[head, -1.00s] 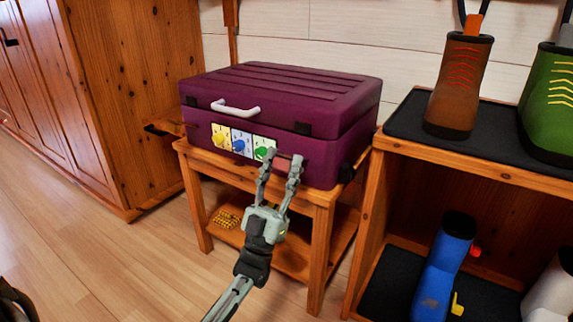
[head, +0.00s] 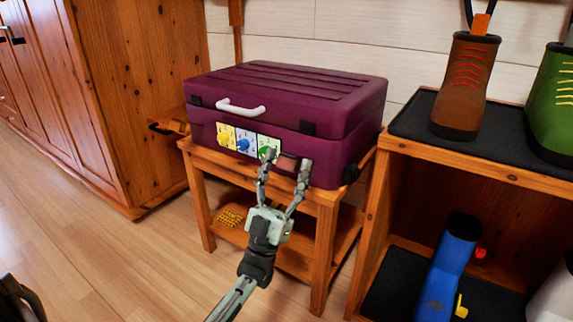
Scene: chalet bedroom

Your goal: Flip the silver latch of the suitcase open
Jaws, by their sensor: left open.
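A closed purple suitcase (head: 335,110) lies flat on a small wooden table (head: 328,225). Its front has a pale handle (head: 240,108), dark clasps, and a row of panels with yellow (head: 223,138), blue (head: 243,143) and green (head: 265,152) dials. My left gripper (head: 288,158) is open in front of the suitcase's lower front, its left fingertip overlapping the green dial in the picture. A small reddish patch shows between the fingertips. I cannot clearly make out a silver latch. Whether the fingers touch the suitcase is unclear. My right gripper is not in view.
A wooden cabinet (head: 100,110) stands on the left. On the right, a wooden shelf (head: 480,165) holds a brown boot (head: 463,85), a green boot (head: 552,105) and a blue boot (head: 440,270). Open floor (head: 120,265) lies at the front left.

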